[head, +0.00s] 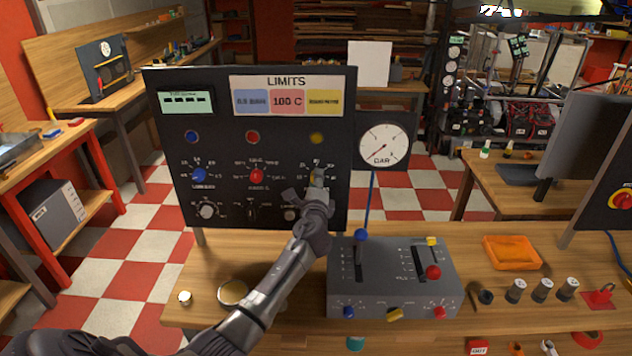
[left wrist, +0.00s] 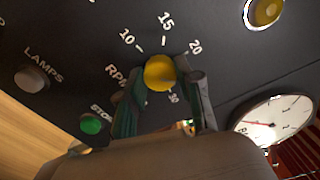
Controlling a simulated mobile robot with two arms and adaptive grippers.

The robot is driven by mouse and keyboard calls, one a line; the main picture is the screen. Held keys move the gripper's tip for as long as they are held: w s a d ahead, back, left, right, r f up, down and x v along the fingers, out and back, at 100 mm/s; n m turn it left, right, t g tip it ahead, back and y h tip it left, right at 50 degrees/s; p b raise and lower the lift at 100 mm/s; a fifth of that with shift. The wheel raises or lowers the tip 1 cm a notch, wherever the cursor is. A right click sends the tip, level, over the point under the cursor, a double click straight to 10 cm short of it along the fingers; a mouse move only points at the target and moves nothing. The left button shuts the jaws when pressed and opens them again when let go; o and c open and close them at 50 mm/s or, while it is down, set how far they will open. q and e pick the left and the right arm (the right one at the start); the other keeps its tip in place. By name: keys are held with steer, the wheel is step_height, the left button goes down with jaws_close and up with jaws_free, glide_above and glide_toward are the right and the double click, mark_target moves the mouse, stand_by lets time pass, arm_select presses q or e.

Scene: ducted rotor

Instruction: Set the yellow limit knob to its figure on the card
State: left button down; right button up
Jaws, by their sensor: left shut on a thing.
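The yellow limit knob (left wrist: 160,72) sits on the black panel (head: 222,107), with printed figures 10, 15 and 20 around its upper side in the left wrist view. Its pointer is not clear. My left gripper (head: 317,183) is at the panel's lower right; in the left wrist view its fingers (left wrist: 164,84) are shut on the knob from both sides. In the head view the gripper hides most of the knob. The LIMITS card (head: 285,83) is at the panel's top, with blue, red "100 C" and yellow fields; the yellow figure is too blurred to read.
A blue knob (head: 199,175) and a red knob (head: 256,176) are left of the gripper. A round gauge (head: 384,146) is to its right. A grey lever box (head: 395,280) stands on the bench below. A green button (left wrist: 91,124) is close to the fingers.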

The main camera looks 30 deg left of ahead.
arm_select(q)
steer(key=shift+r, duration=0.25)
steer(key=c, duration=0.8)
jaws_free()
steer(key=shift+c, duration=0.2)
steer(key=shift+o, duration=0.4)
steer(key=shift+w+f, duration=0.1)
steer(key=shift+f, duration=0.1)
steer(key=v, duration=1.2)
steer(key=shift+f, duration=0.1)
